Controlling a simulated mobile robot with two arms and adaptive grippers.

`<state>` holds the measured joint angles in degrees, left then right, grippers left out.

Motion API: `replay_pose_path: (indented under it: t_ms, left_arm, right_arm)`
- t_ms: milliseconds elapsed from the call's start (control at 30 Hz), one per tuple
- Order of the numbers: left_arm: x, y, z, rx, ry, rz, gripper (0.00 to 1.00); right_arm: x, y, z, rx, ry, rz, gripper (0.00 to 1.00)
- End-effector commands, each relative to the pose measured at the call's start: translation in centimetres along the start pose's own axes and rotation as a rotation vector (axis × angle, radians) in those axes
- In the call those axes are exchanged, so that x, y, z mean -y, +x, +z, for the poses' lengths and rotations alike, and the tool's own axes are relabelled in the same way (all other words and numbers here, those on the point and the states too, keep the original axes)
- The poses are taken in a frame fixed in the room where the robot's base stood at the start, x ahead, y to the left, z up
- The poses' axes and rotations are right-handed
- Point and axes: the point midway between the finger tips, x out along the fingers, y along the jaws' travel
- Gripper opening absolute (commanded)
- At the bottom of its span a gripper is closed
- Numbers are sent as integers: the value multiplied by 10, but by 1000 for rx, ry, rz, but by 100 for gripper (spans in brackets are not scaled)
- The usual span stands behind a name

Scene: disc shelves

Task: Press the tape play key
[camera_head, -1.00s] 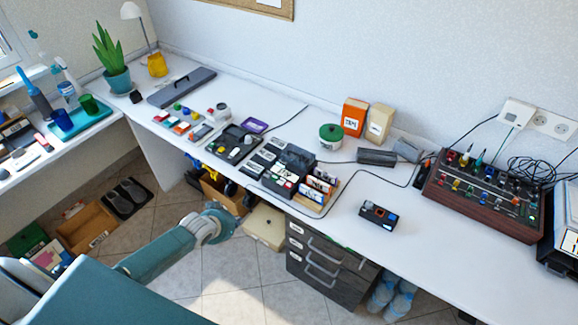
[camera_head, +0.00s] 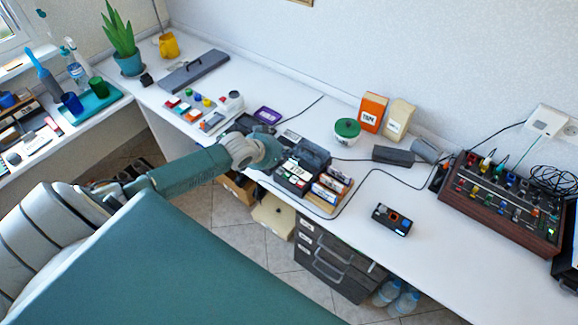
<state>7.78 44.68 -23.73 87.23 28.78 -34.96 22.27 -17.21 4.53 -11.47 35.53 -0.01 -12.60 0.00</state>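A small black device (camera_head: 392,220) with an orange and a blue patch lies alone on the white desk, right of centre. A dark machine with pale parts (camera_head: 296,172) stands on the desk beside a row of cassette-like cases (camera_head: 331,187). I cannot tell which has the tape play key; no key marking is legible. My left gripper (camera_head: 264,152) is at the end of the teal arm, over the desk just left of the dark machine. Its fingers do not show clearly, and it partly covers another black device (camera_head: 245,123). My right gripper is not in view.
A brown panel with knobs and plugs (camera_head: 503,203) stands at the right. A green-lidded pot (camera_head: 346,131), an orange box (camera_head: 372,111) and a cream box (camera_head: 399,119) stand behind. A black cable crosses the desk. The desk around the small black device is clear.

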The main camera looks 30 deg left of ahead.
Motion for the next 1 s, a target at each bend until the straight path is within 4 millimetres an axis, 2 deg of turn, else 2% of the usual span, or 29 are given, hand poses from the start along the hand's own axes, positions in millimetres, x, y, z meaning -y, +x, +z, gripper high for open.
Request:
replay_pose_path:
  t_ms: [267, 467, 767, 1000]
  left_arm:
    - [0, 5, 6, 0, 0, 0, 0]
    - [0, 19, 20, 0, 1, 0, 0]
    - [0, 48, 50, 0, 1, 0, 0]
    - [0, 61, 63, 1, 0, -1, 0]
  right_arm:
    - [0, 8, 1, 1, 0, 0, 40]
    - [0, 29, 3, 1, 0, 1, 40]
    - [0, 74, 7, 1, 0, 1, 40]
    - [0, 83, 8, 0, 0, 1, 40]
